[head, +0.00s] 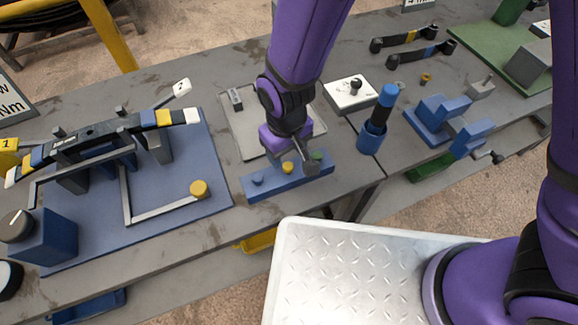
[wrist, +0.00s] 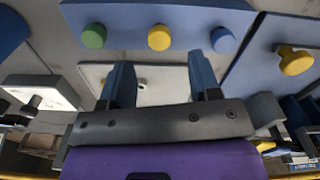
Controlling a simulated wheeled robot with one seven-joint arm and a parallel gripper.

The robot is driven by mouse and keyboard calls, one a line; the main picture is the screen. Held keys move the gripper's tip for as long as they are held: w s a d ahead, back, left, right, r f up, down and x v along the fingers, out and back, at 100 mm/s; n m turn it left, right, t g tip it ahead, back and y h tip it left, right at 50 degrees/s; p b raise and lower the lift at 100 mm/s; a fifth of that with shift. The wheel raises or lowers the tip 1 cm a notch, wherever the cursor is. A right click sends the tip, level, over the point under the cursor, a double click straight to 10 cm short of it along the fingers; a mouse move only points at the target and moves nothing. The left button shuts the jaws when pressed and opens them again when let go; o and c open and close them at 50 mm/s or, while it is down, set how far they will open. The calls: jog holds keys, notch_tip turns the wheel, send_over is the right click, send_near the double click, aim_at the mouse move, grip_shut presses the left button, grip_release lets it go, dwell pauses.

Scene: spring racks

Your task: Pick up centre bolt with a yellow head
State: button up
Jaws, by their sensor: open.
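The centre bolt with a yellow head (head: 288,167) stands in a blue block (head: 262,192), between a blue-headed bolt (head: 257,179) and a green-headed bolt (head: 316,155). In the wrist view, the yellow head (wrist: 159,37) sits between the green head (wrist: 93,36) and the blue head (wrist: 223,40) on the block (wrist: 190,12). My gripper (wrist: 162,80) is open and empty, its two fingers apart. The yellow head lies beyond the fingertips, roughly in line with the gap between them. In the head view, my gripper (head: 303,160) is just above the block and partly hides it near the green head.
A grey tray (head: 238,125) lies behind the block. A blue cup with a blue-and-black tool (head: 371,137) stands to the right. A blue board with a leaf spring (head: 110,130) and a yellow knob (head: 199,189) is to the left. The table's front edge is close.

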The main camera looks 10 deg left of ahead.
aim_at(288, 165)
jog(key=shift+s+d+f, duration=0.1)
jog(key=shift+f, duration=1.25)
jog(key=shift+s+f, duration=0.1)
jog(key=shift+f, duration=1.25)
jog(key=c, duration=0.9)
